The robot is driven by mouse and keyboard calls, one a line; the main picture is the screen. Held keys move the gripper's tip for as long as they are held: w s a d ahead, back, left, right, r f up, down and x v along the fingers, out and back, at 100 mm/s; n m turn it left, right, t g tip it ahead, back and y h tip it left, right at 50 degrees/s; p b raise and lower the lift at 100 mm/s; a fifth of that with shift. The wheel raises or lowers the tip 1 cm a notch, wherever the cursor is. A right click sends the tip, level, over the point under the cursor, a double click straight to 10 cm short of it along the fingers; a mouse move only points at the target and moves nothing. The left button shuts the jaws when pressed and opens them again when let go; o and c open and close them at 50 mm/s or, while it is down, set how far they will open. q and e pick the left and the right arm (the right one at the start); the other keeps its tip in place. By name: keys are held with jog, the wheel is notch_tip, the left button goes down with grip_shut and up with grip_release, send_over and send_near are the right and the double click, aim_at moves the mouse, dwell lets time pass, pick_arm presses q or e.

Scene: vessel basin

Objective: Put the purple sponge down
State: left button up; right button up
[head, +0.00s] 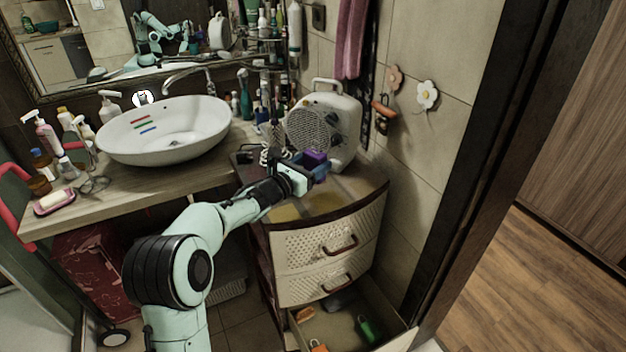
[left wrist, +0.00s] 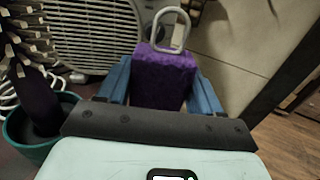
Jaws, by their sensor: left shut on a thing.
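My left gripper (head: 309,169) is shut on the purple sponge (head: 315,157), above the top of the drawer cabinet (head: 318,200) and in front of the fan heater. In the left wrist view the purple sponge (left wrist: 165,78) stands out between the two blue fingers of my left gripper (left wrist: 165,82). The gripper hides the sponge's lower end there. I cannot tell how far the sponge is above the cabinet top. My right gripper does not show.
The fan heater (head: 323,130) stands at the back of the cabinet. A teal cup (left wrist: 40,135) with a brush is left of the gripper. The bottom drawer (head: 385,338) is open with small items inside. The white basin (head: 165,131) is on the counter to the left.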

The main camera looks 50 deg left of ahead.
pick_arm(q)
jog(key=shift+f, duration=2.4)
jog(key=shift+f+b, duration=0.15)
jog(key=shift+b, duration=0.25)
jog(key=o, duration=1)
